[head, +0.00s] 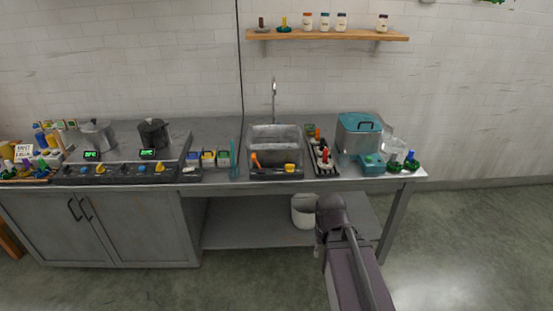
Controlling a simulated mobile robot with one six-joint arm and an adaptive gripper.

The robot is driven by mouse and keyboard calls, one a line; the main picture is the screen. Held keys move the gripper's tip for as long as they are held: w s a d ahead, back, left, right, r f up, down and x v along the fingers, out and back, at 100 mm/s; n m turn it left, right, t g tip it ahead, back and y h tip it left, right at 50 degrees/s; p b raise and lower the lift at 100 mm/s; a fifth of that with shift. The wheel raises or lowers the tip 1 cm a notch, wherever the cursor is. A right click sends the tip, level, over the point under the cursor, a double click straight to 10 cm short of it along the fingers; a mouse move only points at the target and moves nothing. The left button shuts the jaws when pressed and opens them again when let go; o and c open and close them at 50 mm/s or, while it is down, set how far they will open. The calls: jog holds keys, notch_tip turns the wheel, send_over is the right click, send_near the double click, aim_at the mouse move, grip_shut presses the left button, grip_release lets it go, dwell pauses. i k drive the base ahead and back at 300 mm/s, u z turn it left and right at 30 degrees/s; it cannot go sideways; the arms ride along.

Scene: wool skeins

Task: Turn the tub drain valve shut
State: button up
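The grey metal tub (275,133) is set in the counter below a tall tap (274,90). On the dark panel at its front are an orange handle (255,160) at the left and a yellow knob (290,168) at the right. I cannot tell from their shape which one is the drain valve, or whether it is open or shut. My arm rises at the lower right, in front of the counter and well apart from both handles. I cannot make out my gripper's fingers in the head view.
A rack with orange-topped items (323,155) stands right of the tub. Beyond it is a teal-lidded container (360,135). Small coloured boxes (208,158) and two pots (152,133) are at the left. A white bucket (304,210) sits on the lower shelf. The floor in front is clear.

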aim_at(289, 168)
jog(key=k, duration=0.65)
jog(key=u, duration=0.2)
jog(key=i, duration=1.5)
jog(key=z, duration=0.2)
